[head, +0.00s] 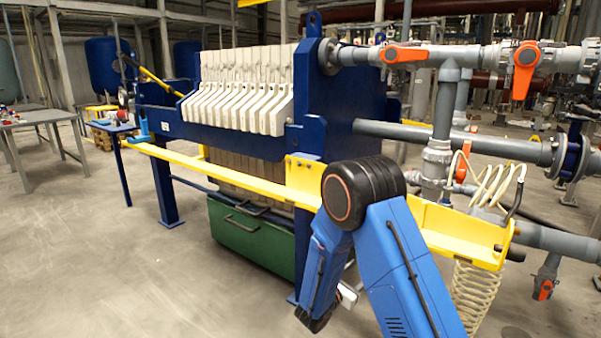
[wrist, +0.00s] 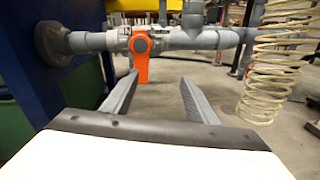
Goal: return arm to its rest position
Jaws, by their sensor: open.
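My arm, blue with a black joint, is folded in the lower right of the head view, in front of the yellow rail. My gripper (wrist: 160,92) shows in the wrist view with its two grey fingers apart and nothing between them. Beyond the fingers, an orange valve handle (wrist: 141,58) hangs down from a grey pipe (wrist: 90,42). I cannot tell how far the fingertips are from the handle. The gripper's fingers do not show in the head view.
The blue filter press (head: 345,95) with white plates (head: 240,95) stands behind my arm. A yellow rail (head: 225,173) runs along its front. A coiled hose (head: 478,290) hangs at right, also in the wrist view (wrist: 270,70). The floor at left (head: 90,250) is clear.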

